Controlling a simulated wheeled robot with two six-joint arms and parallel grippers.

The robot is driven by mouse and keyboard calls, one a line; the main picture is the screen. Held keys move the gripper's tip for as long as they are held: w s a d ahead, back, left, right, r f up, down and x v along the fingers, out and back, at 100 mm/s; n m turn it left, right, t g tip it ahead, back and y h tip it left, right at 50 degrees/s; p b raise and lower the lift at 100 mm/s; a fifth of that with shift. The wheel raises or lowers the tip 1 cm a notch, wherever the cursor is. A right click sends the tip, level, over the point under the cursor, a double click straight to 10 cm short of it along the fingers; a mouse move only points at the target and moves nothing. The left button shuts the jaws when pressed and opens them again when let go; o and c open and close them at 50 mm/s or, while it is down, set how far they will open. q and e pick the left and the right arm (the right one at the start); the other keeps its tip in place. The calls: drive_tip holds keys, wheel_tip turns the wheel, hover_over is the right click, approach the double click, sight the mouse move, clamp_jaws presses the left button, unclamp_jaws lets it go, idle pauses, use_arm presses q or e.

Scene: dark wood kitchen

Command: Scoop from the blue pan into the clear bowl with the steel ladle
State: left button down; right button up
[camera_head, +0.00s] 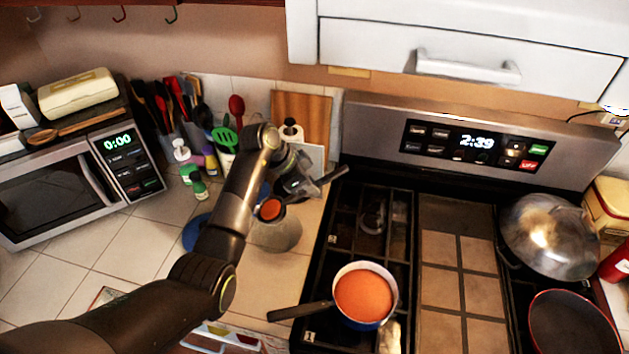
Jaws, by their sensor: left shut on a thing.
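The blue pan (380,322) sits on the front left of the stove, full of orange contents, its dark handle pointing left. My left gripper (308,190) is shut on the steel ladle above the counter just left of the stove. The ladle's dark handle (334,175) sticks out to the right of the jaws. A small round patch of orange (270,209), apparently in the ladle's cup, shows over the clear bowl (276,236). The arm hides part of the bowl, and I cannot tell whether cup and bowl touch. My right gripper is out of view.
The stove (462,255) fills the right, with a domed lid (548,236) and a dark red-rimmed pan (572,325). A microwave (75,180), utensils and small bottles (200,188) stand at left. A wooden board (302,118) leans behind the gripper. A cabinet (470,60) hangs above.

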sight(291, 197)
use_arm(q)
drive_tip(key=shift+s+a+r+h, duration=0.15)
drive_tip(key=shift+a+h, duration=0.3)
drive_tip(key=shift+h, duration=0.05)
drive_tip(key=shift+a+t+h+b, duration=0.3)
drive_tip(key=shift+h, duration=0.1)
drive_tip(key=h+b, duration=0.1)
drive_tip(key=a+h+b, duration=0.1)
drive_tip(key=b, duration=0.1)
drive_tip(key=s+a+r+t+h+b, duration=0.1)
drive_tip(key=shift+a+b, duration=0.2)
drive_tip(key=shift+b, duration=0.1)
drive_tip(key=shift+s+a+r+h+b, duration=0.1)
drive_tip(key=shift+a+h+b, duration=0.3)
drive_tip(key=shift+b, duration=0.45)
drive_tip(key=shift+s+a+r+t+h, duration=0.15)
drive_tip(key=shift+a+r+t+h, duration=0.15)
drive_tip(key=shift+a+t+h, duration=0.25)
drive_tip(key=shift+s+a+r+t+h+b, duration=0.15)
drive_tip(key=shift+s+a+h+b, duration=0.1)
drive_tip(key=shift+a+h, duration=0.3)
drive_tip(key=shift+s+a+r+t+h+b, duration=0.1)
drive_tip(key=shift+a+r+h+b, duration=0.1)
drive_tip(key=shift+a+h, duration=0.35)
drive_tip(key=shift+s+a+r+t+h+b, duration=0.15)
drive_tip(key=shift+s+a+h+b, duration=0.1)
drive_tip(key=shift+a+h, duration=0.25)
